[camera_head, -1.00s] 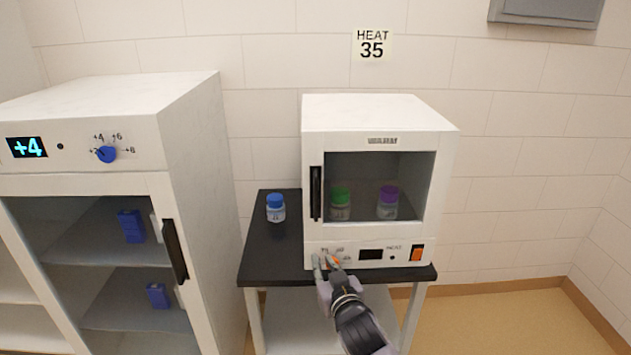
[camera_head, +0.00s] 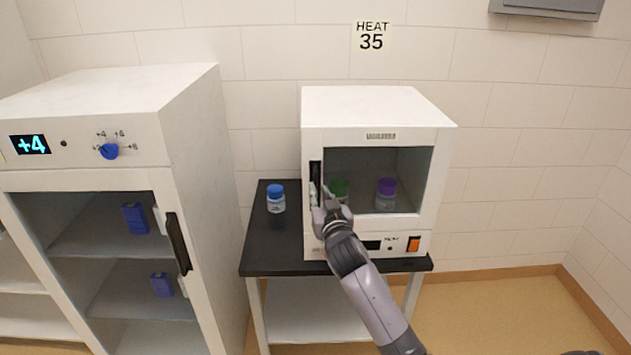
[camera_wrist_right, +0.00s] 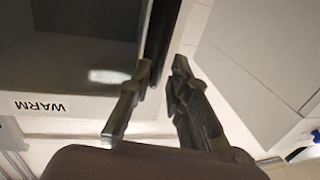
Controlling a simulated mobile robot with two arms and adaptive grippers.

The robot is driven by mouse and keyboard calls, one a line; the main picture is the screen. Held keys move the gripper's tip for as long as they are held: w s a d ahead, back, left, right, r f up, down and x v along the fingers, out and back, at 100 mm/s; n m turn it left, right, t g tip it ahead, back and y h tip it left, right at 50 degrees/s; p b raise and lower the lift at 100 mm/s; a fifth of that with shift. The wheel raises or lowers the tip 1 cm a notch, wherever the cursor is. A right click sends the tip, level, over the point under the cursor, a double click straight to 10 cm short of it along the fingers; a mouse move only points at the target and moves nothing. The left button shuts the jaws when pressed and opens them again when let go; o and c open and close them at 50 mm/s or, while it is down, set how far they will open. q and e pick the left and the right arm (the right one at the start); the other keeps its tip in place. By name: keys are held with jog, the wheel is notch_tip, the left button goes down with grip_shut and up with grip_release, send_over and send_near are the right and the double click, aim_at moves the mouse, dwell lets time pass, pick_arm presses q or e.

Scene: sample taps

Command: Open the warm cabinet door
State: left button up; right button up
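The warm cabinet (camera_head: 436,150) is a white box with a glass-fronted door, on a small table under the "HEAT 35" sign. Its door looks shut. The black upright door handle (camera_head: 316,172) is at the door's left edge, its lower part hidden by my gripper; it also shows in the right wrist view (camera_wrist_right: 163,30). My right gripper (camera_head: 320,190) is at the lower part of the handle. In the right wrist view its fingers (camera_wrist_right: 163,70) are apart, with the handle seen between them; I cannot tell whether they touch it. My left gripper is not in view.
A larger white cabinet (camera_head: 195,150) reading +4 stands at the left. A blue-capped bottle (camera_head: 276,199) stands on the dark tabletop (camera_head: 262,245) left of the warm cabinet. Green-capped (camera_head: 341,187) and purple-capped (camera_head: 387,193) bottles are inside it.

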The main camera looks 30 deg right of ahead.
aim_at(316, 185)
jog(key=shift+p+x, duration=0.3)
jog(key=shift+x, duration=2.25)
grip_shut()
